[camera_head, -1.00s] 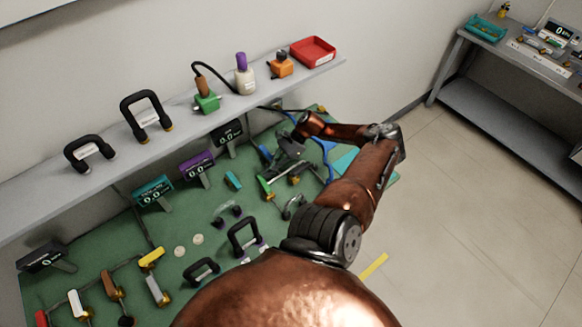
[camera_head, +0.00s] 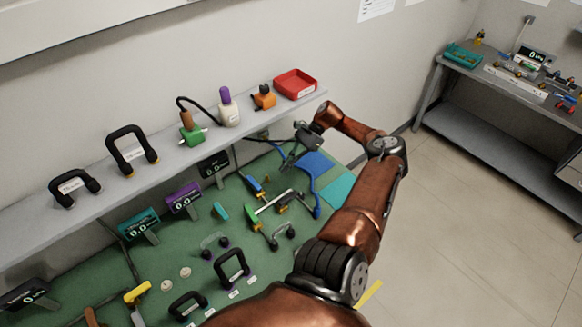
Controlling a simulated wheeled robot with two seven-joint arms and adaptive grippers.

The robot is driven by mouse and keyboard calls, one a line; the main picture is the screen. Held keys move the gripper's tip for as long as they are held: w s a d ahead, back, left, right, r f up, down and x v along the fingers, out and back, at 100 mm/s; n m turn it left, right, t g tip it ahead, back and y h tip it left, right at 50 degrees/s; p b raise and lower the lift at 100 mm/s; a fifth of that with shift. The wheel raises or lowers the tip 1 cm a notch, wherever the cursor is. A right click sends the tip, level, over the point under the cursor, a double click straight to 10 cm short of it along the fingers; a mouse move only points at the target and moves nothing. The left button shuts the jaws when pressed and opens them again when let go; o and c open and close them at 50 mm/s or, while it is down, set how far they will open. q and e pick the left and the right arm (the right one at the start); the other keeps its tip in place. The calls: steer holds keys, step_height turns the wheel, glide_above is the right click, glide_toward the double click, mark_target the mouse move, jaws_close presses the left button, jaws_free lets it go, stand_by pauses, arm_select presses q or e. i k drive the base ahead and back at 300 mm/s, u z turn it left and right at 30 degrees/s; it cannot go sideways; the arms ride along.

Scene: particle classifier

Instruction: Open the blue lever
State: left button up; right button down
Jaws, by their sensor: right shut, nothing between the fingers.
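The blue lever (camera_head: 256,187) appears to be the small blue handle on the green bench, in the middle of the view, beside a pale pipe with green and yellow fittings. My right arm comes in from the lower right and bends back over the bench's far right end. My right gripper (camera_head: 291,156) is above and to the right of the blue lever, apart from it. It is small and dark here, shut and empty. My left gripper is out of view.
Display stands (camera_head: 183,200) stand on the bench. Floor at right is clear.

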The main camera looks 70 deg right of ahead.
mark_target(255, 184)
steer(key=k, duration=1)
